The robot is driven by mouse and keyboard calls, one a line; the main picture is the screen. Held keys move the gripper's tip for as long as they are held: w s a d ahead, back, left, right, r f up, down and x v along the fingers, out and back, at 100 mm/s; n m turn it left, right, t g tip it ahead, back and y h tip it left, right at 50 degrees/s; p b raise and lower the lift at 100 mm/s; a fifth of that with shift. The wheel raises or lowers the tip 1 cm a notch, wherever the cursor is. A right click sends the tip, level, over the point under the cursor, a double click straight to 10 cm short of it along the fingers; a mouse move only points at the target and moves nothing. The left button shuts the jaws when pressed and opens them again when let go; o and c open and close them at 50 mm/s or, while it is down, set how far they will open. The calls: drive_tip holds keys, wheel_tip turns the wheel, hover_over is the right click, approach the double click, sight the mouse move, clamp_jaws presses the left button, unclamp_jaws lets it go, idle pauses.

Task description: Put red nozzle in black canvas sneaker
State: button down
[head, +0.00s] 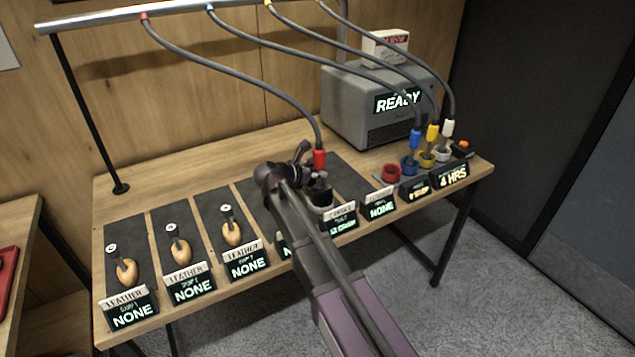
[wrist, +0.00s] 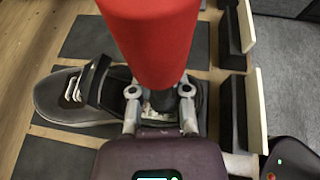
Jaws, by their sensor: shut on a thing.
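The red nozzle (head: 319,160) hangs on a grey hose from the overhead rail. My gripper (head: 317,180) is shut on it. In the wrist view the red nozzle (wrist: 155,42) fills the top middle, between the fingers of my gripper (wrist: 160,98). The black canvas sneaker (wrist: 60,100) lies below, with its toe to the left and its opening under the nozzle. In the head view my arm hides most of this sneaker. I cannot tell whether the nozzle's lower end is inside the opening or just above it.
A red holder ring (head: 391,173) stands empty. Blue (head: 414,140), yellow (head: 432,132) and white (head: 448,128) nozzles stand in their holders to its right. A grey machine reading READY (head: 352,110) stands behind. Signs (head: 380,205) line the table's front edge.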

drive_tip(key=shift+f+b, duration=0.8)
drive_tip(key=shift+f, duration=0.35)
drive_tip(key=shift+f, duration=0.15)
drive_tip(key=c, duration=0.6)
unclamp_jaws()
drive_tip(key=shift+r, duration=0.25)
drive_tip(key=shift+s+a+r, duration=0.1)
drive_tip(key=shift+s+a, duration=0.1)
drive_tip(key=shift+p+v, duration=2.3)
drive_tip(key=shift+v, duration=3.4)
